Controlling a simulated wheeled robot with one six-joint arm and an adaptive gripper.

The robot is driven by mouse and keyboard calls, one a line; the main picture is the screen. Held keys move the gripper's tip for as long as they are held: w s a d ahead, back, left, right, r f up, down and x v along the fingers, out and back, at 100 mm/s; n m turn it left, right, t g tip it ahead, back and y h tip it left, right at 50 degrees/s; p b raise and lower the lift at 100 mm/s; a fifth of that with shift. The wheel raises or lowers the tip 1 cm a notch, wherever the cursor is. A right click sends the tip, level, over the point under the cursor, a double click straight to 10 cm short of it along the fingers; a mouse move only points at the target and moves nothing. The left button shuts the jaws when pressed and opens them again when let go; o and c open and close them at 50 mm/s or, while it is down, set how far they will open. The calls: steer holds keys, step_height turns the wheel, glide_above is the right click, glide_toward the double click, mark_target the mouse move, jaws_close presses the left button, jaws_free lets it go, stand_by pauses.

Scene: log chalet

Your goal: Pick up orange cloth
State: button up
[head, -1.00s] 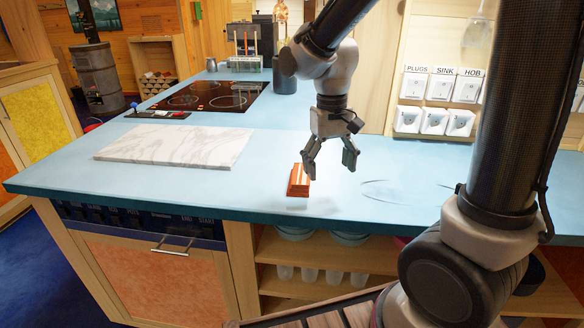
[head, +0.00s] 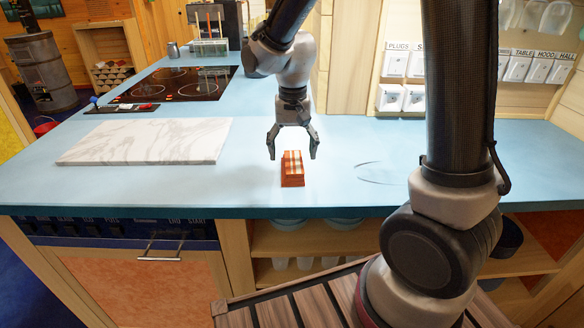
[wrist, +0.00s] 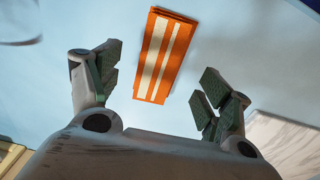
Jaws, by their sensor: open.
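The orange cloth (head: 292,170) is a folded stack with pale stripes. It lies on the blue counter near its front edge. In the wrist view the cloth (wrist: 163,56) shows between and beyond the fingertips, tilted slightly. My gripper (head: 292,154) is open and empty, pointing down at the cloth with a finger to each side of it in the head view. In the wrist view the open fingers of my gripper (wrist: 160,88) are apart from the cloth. Whether the fingertips have reached the cloth's height is hard to tell.
A white marble board (head: 148,141) lies left of the cloth on the blue counter (head: 255,190). A black hob (head: 180,84) is behind the board. Labelled switches (head: 400,97) are on the wall at right. Counter right of the cloth is mostly clear.

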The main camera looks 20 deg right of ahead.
mark_target(292, 162)
step_height(292, 162, down, 4)
steer(key=shift+s+f, duration=0.1)
steer(key=shift+f, duration=0.1)
steer(key=c, duration=0.8)
steer(key=shift+c, duration=0.2)
steer(key=shift+a+r, duration=0.1)
step_height(292, 162, up, 10)
steer(key=shift+f, duration=0.1)
